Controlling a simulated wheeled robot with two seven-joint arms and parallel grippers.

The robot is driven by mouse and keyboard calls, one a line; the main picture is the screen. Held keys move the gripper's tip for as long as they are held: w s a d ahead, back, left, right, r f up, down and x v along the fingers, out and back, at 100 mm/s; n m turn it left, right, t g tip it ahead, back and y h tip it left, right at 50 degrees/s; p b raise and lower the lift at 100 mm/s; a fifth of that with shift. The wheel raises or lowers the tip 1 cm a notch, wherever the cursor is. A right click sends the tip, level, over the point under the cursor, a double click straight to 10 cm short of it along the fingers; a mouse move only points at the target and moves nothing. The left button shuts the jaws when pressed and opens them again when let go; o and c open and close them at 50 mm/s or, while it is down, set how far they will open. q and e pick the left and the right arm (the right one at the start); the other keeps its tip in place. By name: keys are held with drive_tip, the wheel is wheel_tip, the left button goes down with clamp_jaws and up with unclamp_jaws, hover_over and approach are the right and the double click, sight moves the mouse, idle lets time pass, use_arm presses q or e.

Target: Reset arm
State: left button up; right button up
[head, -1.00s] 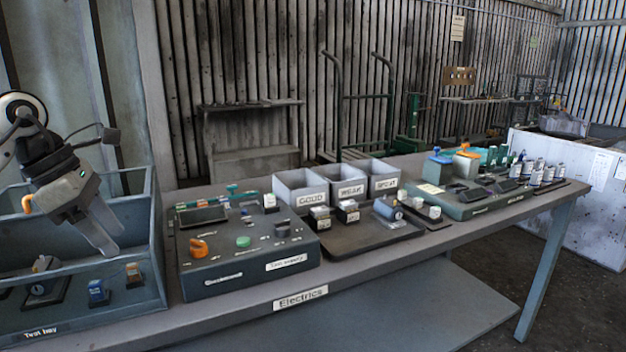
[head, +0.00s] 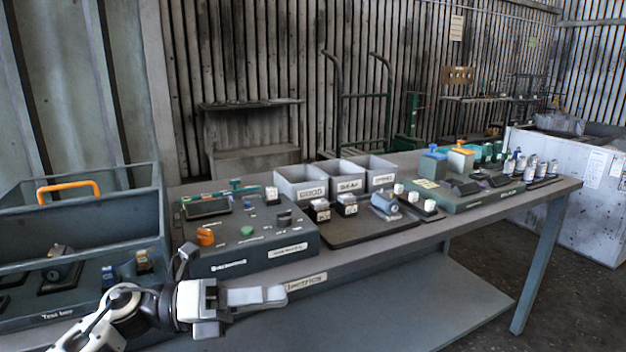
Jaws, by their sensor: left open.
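My left gripper (head: 255,297) is low at the front left in the head view, in front of the workbench's front edge. Its fingers point right, and it holds nothing that I can see. Its arm comes in from the lower left and covers part of the test bay's front corner and of the "Electrics" label. My right gripper is not in view.
The test bay box (head: 150,225) with an orange handle (head: 68,187) stands at left. A dark control box (head: 245,262), three labelled bins (head: 301,188), a dark tray (head: 375,237) and a second panel (head: 470,200) line the workbench (head: 420,242). Below is a shelf.

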use_arm(q)
drive_tip(key=s+a+f+m+t+y, duration=0.2)
drive_tip(key=s+f+m+y, duration=0.3)
drive_tip(key=f+m, duration=0.4)
drive_tip(key=s+a+f+m+t+y, duration=0.3)
drive_tip(key=s+f+m+y, duration=0.2)
drive_tip(key=f+m, duration=0.4)
drive_tip(key=s+a+f+m+t+y, duration=0.2)
drive_tip(key=s+f+m, duration=0.4)
drive_tip(key=f+m, duration=0.3)
drive_tip(key=m+t+y, duration=0.1)
drive_tip(key=m+y, duration=0.1)
drive_tip(key=m, duration=0.2)
drive_tip(key=shift+s+a+m+y, duration=0.2)
drive_tip(key=shift+a+m+y, duration=0.1)
drive_tip(key=shift+y, duration=0.1)
drive_tip(key=shift+t, duration=0.3)
